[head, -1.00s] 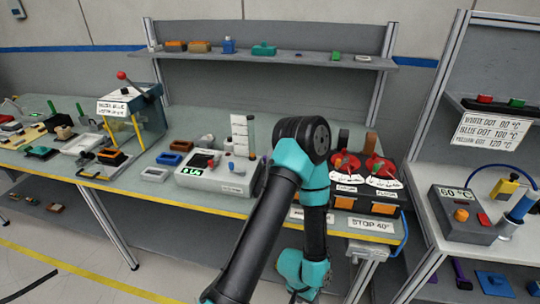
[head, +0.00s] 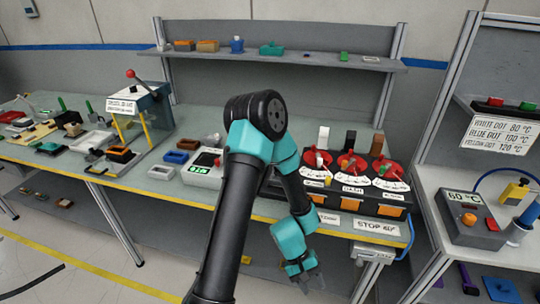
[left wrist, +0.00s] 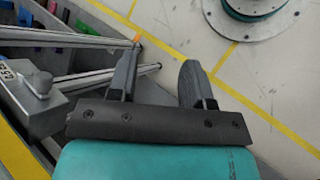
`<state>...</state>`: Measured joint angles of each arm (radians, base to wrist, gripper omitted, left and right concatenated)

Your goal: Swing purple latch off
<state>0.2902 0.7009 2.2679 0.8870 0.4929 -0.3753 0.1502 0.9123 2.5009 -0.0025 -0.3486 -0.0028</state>
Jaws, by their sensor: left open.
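I cannot make out a purple latch for certain. A long purple piece (head: 467,278) lies on the lower shelf at the right in the head view. A small purple item (left wrist: 52,6) shows at the top left in the left wrist view. My left gripper (head: 308,282) hangs low in front of the table edge, apart from both. In the left wrist view its two dark fingers (left wrist: 157,68) are spread, with only floor and a table leg behind them. My right gripper is not in view.
A dial box (head: 348,190) with red dials stands on the table behind my left arm. A white device (head: 200,172) is partly hidden by that arm. A control box (head: 467,215) stands on the right bench. The floor (head: 90,285) in front is open.

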